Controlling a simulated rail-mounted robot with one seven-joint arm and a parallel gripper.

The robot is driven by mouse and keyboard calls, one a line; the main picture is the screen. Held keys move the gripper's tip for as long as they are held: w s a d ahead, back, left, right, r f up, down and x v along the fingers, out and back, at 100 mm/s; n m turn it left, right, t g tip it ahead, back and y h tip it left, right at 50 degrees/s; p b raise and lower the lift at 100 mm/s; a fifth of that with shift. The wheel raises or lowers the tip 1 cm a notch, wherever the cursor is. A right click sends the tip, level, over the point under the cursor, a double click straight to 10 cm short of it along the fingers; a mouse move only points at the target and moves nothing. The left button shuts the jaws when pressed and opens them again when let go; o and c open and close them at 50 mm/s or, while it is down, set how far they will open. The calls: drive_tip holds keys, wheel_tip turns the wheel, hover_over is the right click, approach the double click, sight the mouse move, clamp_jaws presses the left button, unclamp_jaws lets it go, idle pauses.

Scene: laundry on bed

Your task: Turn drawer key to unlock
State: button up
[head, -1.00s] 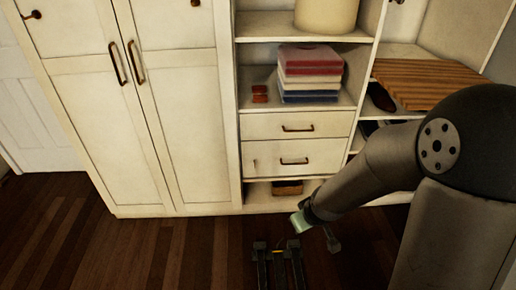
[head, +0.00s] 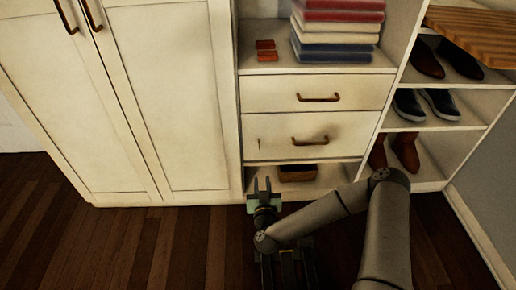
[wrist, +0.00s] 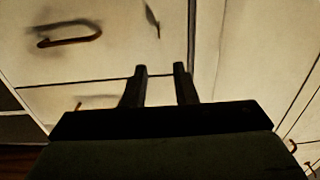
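The lower drawer (head: 285,151) is closed, with a bronze handle (head: 310,140) and a small thin key (head: 258,143) near its left edge. In the wrist view, which looks upside down, the key (wrist: 152,18) is a thin dark shape near the top, and the handle (wrist: 68,36) is left of it. My gripper (head: 262,182) is below the key in the head view, in front of the cabinet's bottom opening. In the wrist view its two fingers (wrist: 160,75) stand apart with nothing between them, and the key lies beyond the tips, not touched.
The upper drawer (head: 315,94) is closed. A shelf above holds folded towels (head: 336,40) and small red items (head: 266,50). A brown box (head: 298,173) sits in the bottom opening. Tall closed doors (head: 180,110) are at left, shoe shelves (head: 440,124) at right.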

drive_tip(key=w+a+b, duration=0.2)
drive_tip(key=w+b, duration=0.2)
drive_tip(key=w, duration=1.3)
drive_tip(key=shift+a, duration=0.15)
clamp_jaws()
